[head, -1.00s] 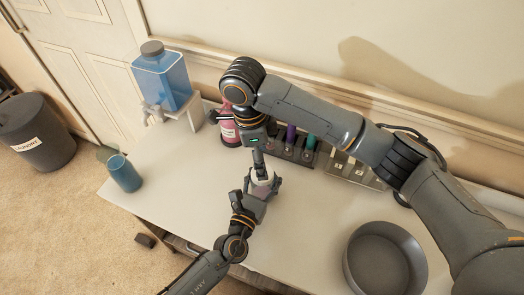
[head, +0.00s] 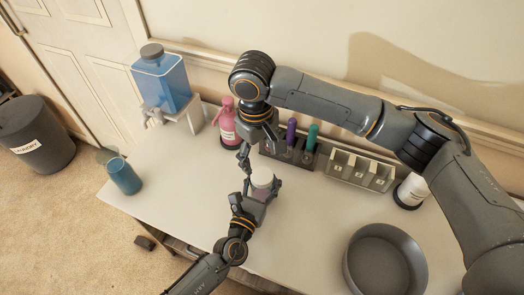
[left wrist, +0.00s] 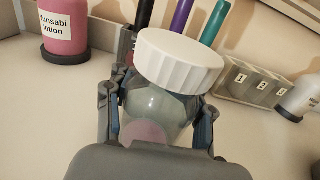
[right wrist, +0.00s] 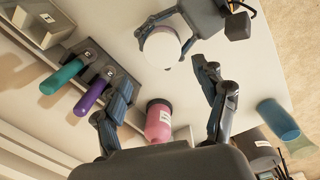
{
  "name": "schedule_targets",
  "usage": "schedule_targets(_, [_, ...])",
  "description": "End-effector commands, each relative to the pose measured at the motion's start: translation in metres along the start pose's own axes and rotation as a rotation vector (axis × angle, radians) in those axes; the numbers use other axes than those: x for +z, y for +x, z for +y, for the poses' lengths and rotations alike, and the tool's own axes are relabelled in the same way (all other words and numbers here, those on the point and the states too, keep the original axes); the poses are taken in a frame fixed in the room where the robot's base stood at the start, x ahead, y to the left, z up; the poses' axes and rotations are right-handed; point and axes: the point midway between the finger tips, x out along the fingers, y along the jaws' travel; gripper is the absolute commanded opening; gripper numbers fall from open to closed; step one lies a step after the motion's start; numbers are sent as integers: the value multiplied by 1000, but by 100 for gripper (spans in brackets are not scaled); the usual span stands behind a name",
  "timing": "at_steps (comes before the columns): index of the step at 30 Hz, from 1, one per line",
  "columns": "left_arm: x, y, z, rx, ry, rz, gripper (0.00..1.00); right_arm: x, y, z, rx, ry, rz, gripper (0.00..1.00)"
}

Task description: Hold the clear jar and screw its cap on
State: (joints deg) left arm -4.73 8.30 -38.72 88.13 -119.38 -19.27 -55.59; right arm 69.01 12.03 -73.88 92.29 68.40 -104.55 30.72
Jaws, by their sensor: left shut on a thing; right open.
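The clear jar (left wrist: 155,110) stands upright between the fingers of my left gripper (left wrist: 160,112), which is shut on its sides. The white ribbed cap (left wrist: 178,60) sits on the jar's mouth; how tightly, I cannot tell. The cap also shows in the head view (head: 262,177) and the right wrist view (right wrist: 162,48). My right gripper (right wrist: 163,80) is open and empty, its fingers apart and clear of the cap. In the head view the right gripper (head: 257,150) is just behind and above the jar. A pinkish patch shows low in the jar.
A pink lotion bottle (head: 228,125), a rack with purple and teal markers (head: 301,140) and a numbered bin (head: 358,168) line the back. A blue dispenser (head: 162,80) and blue cup (head: 124,175) are left. A grey round bowl (head: 385,262) is front right. The middle table is clear.

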Motion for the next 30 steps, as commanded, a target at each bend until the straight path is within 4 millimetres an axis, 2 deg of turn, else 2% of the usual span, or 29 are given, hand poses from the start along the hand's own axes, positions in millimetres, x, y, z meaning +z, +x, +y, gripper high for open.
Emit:
schedule_targets(12, [-1,0,0,0,0,1,0,3,-7,1,-11,-948,32,72])
schedule_targets(18, [-1,0,0,0,0,1,0,5,-9,0,-10,-1330,49,72])
schedule_targets(24, [-1,0,0,-1,0,1,0,6,-10,0,-7,-1539,58,72])
schedule_targets(30, [-1,0,0,-1,0,1,0,6,-11,0,-6,-1587,61,72])
